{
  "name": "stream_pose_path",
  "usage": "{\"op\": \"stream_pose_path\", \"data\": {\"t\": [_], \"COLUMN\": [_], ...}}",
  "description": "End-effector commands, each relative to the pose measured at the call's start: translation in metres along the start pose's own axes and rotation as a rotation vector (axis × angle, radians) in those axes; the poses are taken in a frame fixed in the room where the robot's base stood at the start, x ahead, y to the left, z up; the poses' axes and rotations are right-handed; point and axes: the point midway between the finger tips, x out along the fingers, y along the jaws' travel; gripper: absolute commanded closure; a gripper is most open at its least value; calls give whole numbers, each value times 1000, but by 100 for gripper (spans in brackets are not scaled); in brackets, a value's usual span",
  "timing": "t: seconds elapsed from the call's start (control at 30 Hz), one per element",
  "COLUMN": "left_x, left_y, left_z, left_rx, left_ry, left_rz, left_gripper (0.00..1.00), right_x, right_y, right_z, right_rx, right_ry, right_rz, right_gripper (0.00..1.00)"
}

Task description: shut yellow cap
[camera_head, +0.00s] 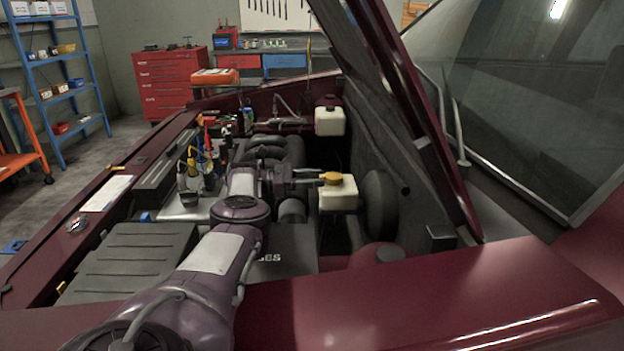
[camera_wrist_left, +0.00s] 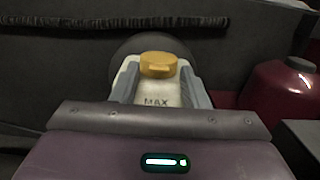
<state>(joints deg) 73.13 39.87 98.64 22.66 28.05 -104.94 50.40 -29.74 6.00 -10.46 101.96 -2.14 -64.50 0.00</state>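The yellow cap (camera_head: 332,178) sits at the top of a white reservoir (camera_head: 338,197) in the engine bay. In the left wrist view the cap (camera_wrist_left: 158,64) shows ahead, above the reservoir's MAX mark (camera_wrist_left: 156,102). I cannot tell whether the cap is fully seated. My left gripper (camera_head: 316,177) reaches in from the left, just beside the cap. Its two grey fingers stand apart, one on each side of the cap in the left wrist view, with gaps visible. It holds nothing. My right gripper is out of view.
The raised hood (camera_head: 400,110) leans over the bay at the right. A second white reservoir (camera_head: 329,122) stands farther back. A dark round part (camera_head: 379,205) lies right of the cap's reservoir. Cables and engine parts crowd the left.

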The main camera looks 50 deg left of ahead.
Motion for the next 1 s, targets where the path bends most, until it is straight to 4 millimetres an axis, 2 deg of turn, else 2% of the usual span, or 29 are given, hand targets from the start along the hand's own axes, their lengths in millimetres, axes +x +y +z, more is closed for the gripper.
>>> {"op": "stream_pose_path", "data": {"t": [0.33, 0.47, 0.7, 0.83, 1.0], "left_x": [0, -12, -56, -69, -78], "left_y": [0, 0, 0, 0, 0], "left_z": [-1, -2, -4, -3, -1], "left_rx": [-1, -1, 1, -1, -1], "left_ry": [2, 3, 3, 2, 1], "left_rz": [0, 1, 2, 0, -1], "left_gripper": [58, 58, 58, 58, 58], "right_x": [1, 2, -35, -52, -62], "right_y": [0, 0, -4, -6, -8], "right_z": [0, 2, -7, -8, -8], "right_rx": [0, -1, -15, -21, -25], "right_ry": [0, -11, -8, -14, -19], "right_rz": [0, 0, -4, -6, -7], "right_gripper": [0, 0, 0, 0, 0]}}
